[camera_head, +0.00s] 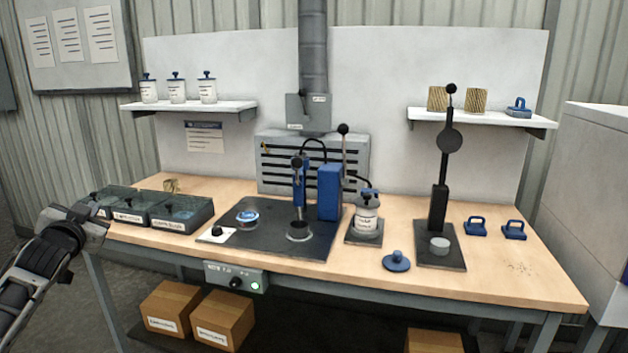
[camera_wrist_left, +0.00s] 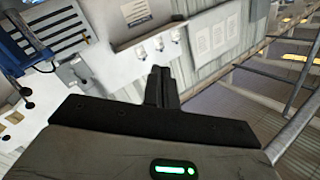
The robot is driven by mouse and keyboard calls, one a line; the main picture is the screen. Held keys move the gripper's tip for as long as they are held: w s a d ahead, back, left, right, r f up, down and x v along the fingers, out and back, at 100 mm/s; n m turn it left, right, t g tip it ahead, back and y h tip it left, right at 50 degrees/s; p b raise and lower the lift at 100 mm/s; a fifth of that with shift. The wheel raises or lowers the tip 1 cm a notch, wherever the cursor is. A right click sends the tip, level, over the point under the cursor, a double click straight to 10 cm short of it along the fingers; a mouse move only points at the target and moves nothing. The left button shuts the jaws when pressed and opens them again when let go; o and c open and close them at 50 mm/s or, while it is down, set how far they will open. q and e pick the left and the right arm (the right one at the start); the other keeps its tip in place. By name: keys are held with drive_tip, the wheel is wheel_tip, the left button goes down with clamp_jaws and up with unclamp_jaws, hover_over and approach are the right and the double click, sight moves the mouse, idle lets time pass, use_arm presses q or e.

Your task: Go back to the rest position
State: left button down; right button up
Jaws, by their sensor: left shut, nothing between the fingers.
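My left arm comes in at the left edge of the head view, with its gripper (camera_head: 84,212) just off the table's left end, in front of the dark bins (camera_head: 180,213). In the left wrist view its two fingers (camera_wrist_left: 162,80) are together with nothing between them. That view is tilted and looks toward the wall, the shelf and the bottles (camera_wrist_left: 159,43). My right gripper is in neither view.
The wooden table (camera_head: 480,282) carries a dark press mat (camera_head: 265,242), a blue press (camera_head: 328,192), a bottle (camera_head: 367,214), a black lever stand (camera_head: 438,205) and blue lids (camera_head: 396,261). Cardboard boxes (camera_head: 222,320) sit below. The floor at left is clear.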

use_arm(q)
drive_tip(key=s+d+f+m+g+h, duration=0.1)
drive_tip(key=s+d+f+g+h, duration=0.3)
drive_tip(key=d+f, duration=0.65)
drive_tip(key=s+d+f+m+t+h, duration=0.1)
drive_tip(key=s+d+f, duration=0.55)
drive_tip(key=f, duration=0.65)
drive_tip(key=s+d+f+n+g+h, duration=0.1)
drive_tip(key=s+d+f+g, duration=0.1)
drive_tip(key=s+d+f, duration=0.3)
drive_tip(key=s+d+f+n+g+h, duration=0.1)
drive_tip(key=s+d+f, duration=0.4)
drive_tip(key=s+d, duration=0.8)
drive_tip(key=s+h, duration=0.1)
drive_tip(key=s, duration=0.5)
drive_tip(key=shift+d+g, duration=0.15)
drive_tip(key=shift+g, duration=0.25)
drive_tip(key=shift+f, duration=0.1)
